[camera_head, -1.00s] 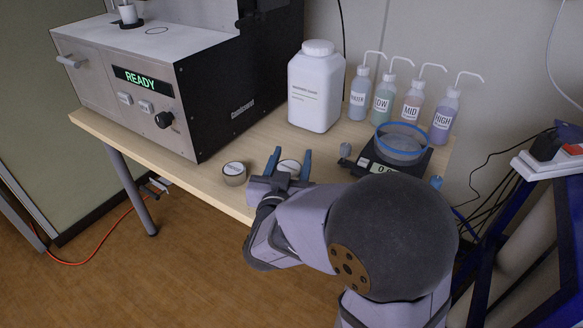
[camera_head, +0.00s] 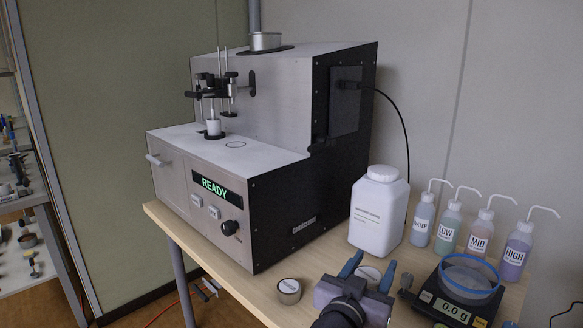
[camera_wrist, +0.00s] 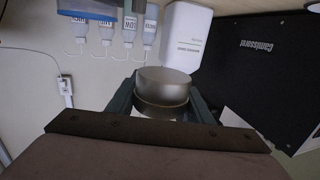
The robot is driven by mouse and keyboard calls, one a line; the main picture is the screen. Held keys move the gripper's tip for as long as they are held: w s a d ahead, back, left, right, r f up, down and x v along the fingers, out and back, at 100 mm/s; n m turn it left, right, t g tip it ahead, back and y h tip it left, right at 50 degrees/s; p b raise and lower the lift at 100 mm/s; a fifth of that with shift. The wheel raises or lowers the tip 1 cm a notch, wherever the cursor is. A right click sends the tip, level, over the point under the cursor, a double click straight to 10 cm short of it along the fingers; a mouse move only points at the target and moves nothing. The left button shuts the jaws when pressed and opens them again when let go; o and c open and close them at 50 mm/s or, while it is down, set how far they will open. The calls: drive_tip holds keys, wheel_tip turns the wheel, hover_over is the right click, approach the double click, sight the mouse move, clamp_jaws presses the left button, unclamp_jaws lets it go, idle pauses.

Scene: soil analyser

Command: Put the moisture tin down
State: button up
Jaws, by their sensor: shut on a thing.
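A small round metal moisture tin with a pale lid (camera_head: 367,277) is between the blue-tipped fingers of my gripper (camera_head: 368,272), over the bench near its front edge. The wrist view shows the tin (camera_wrist: 163,92) large between the two fingers (camera_wrist: 163,100), which are shut on it. Whether its base touches the bench is hidden by the gripper. A second similar tin (camera_head: 289,290) stands on the bench to the left of my gripper, apart from it.
The analyser (camera_head: 270,215) reads READY at the left. A white jug (camera_head: 379,215) and several wash bottles (camera_head: 450,228) stand behind the gripper. A balance (camera_head: 454,308) with a blue-rimmed sieve (camera_head: 470,275) reads 0.0 g at right. Little bare bench (camera_head: 322,268) lies between.

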drive_tip(key=s+a+f+p, duration=0.2)
drive_tip(key=s+p, duration=0.7)
drive_tip(key=p, duration=1.8)
wheel_tip(320, 180, down, 2)
drive_tip(key=shift+s+f+y+p, duration=0.1)
drive_tip(key=shift+s+y+p, duration=0.2)
drive_tip(key=shift+s+p, duration=0.1)
